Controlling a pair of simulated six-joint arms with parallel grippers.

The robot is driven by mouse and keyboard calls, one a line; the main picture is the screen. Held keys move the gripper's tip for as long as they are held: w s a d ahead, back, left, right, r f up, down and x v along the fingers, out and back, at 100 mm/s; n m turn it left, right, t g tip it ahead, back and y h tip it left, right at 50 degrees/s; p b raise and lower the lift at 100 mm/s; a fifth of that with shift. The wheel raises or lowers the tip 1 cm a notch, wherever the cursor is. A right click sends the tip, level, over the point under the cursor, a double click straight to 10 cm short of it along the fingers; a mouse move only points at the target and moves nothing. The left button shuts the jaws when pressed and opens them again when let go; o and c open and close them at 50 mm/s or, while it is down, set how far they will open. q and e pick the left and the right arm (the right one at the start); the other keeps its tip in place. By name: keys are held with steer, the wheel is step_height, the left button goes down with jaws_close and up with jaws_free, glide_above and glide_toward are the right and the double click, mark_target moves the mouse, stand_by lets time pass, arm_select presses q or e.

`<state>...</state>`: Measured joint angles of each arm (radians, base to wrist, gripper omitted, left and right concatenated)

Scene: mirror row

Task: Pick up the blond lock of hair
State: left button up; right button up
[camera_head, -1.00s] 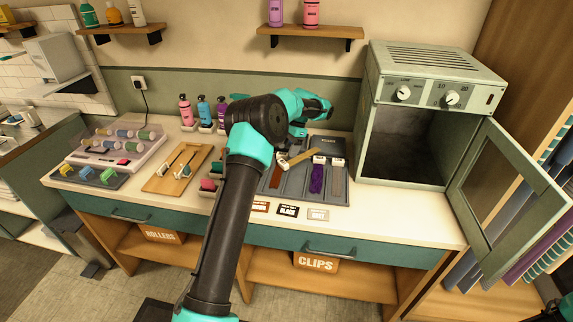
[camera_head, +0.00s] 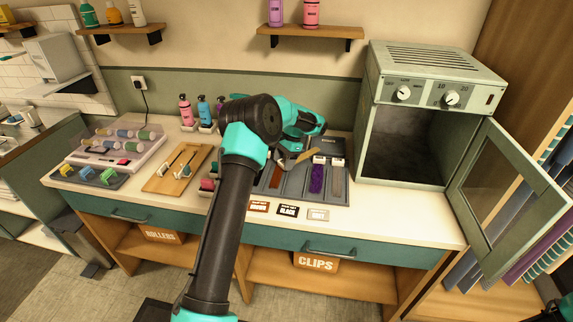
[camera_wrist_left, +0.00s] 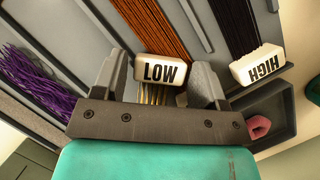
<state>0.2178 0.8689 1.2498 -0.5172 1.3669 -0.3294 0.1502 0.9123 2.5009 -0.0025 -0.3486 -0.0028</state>
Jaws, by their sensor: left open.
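The blond lock (camera_head: 309,153) lies slanted over the back of the grey tray (camera_head: 297,192) in the head view, partly hidden by my left gripper (camera_head: 290,155). In the left wrist view, a few gold strands (camera_wrist_left: 152,95) show below a white tag (camera_wrist_left: 160,70) reading LOW. My left gripper (camera_wrist_left: 163,90) is open, with one finger on each side of the tag and the gold strands. A brown lock (camera_wrist_left: 155,28) runs away beyond the tag; I cannot tell which lock the tag belongs to.
A purple lock (camera_head: 317,180) and a grey lock (camera_head: 337,182) lie to the right in the tray. A black lock (camera_wrist_left: 226,20) with a HIGH tag (camera_wrist_left: 258,65) is beside the brown one. An open cabinet (camera_head: 425,85) stands at the right.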

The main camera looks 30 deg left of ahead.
arm_select(q)
steer(key=shift+c, duration=0.3)
steer(key=c, duration=0.7)
steer(key=shift+r, duration=0.1)
steer(key=shift+r, duration=1.75)
steer(key=s+d, duration=0.3)
steer(key=s, duration=0.1)
steer(key=s+d+r, duration=0.1)
steer(key=s+d, duration=0.2)
steer(key=s, duration=0.1)
steer(key=s+d, duration=0.3)
steer(key=s, duration=0.2)
steer(key=shift+d+r, duration=0.15)
steer(key=shift+d, duration=0.05)
steer(key=shift+w, duration=0.1)
